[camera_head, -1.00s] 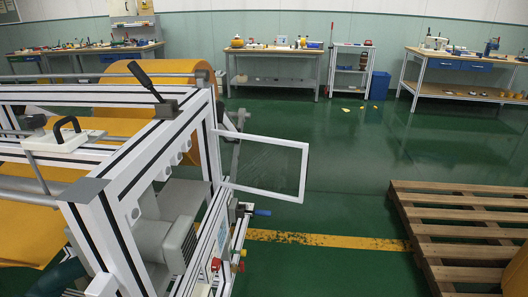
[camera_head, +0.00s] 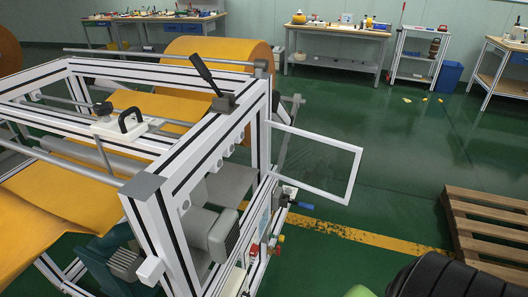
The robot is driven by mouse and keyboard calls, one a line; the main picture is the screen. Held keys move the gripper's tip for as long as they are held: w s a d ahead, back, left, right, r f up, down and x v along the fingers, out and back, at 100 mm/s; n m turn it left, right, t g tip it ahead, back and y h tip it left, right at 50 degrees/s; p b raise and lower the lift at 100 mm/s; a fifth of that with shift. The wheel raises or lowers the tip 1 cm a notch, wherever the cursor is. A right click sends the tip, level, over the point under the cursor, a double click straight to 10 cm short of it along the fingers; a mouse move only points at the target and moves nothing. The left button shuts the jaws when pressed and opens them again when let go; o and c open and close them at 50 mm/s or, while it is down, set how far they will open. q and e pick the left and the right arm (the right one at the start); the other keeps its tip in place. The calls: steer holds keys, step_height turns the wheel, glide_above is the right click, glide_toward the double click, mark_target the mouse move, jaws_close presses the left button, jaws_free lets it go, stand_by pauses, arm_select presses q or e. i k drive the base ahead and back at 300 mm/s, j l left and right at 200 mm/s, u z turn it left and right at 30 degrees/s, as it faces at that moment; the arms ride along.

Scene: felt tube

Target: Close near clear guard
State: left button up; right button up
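The near clear guard (camera_head: 356,176) is a transparent panel in a white frame. It hangs on the right side of the white machine frame (camera_head: 152,208) and stands swung open, sticking out to the right over the green floor. A dark rounded shape with a green part shows at the bottom right corner; it may be part of my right arm. No gripper fingers show in the view, and nothing touches the guard.
Orange felt (camera_head: 50,207) runs through the machine, with a large orange roll (camera_head: 218,50) behind. A wooden pallet (camera_head: 490,222) lies at the right. Workbenches (camera_head: 335,33) and a small shelf cart (camera_head: 416,55) line the back wall.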

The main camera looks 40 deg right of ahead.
mark_target(266, 123)
steer(key=l+u, duration=0.25)
steer(key=l, duration=0.35)
steer(key=l+u, duration=0.25)
steer(key=l, duration=0.4)
steer(key=l+u, duration=0.25)
steer(key=l, duration=0.35)
steer(key=k+l+u, duration=0.1)
steer(key=l+u, duration=0.15)
steer(key=l, duration=0.35)
